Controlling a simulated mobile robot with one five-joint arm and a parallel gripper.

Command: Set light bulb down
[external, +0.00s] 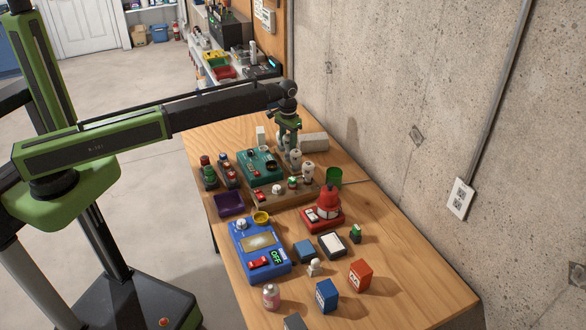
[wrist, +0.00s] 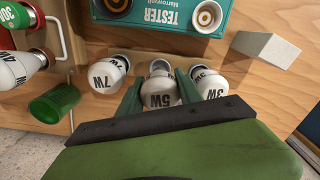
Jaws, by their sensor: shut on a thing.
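My gripper (wrist: 160,88) is shut on a white light bulb marked 5W (wrist: 159,99), with one green finger on each side of it. In the wrist view this bulb sits between a bulb marked 7W (wrist: 107,76) and a bulb marked 3W (wrist: 209,84). All three have their metal ends towards a wooden board. I cannot tell whether the held bulb touches its support. In the external view my gripper (external: 287,131) points down behind the white bulbs (external: 295,158), beside the teal tester (external: 258,166); the held bulb is partly hidden there.
A green cup (wrist: 54,104) is close to the 7W bulb. A pale block (wrist: 268,47) lies right of the tester. A wooden rack (external: 268,201), a red device (external: 322,216) and a blue device (external: 256,249) crowd the table. The front right tabletop (external: 425,296) is clear.

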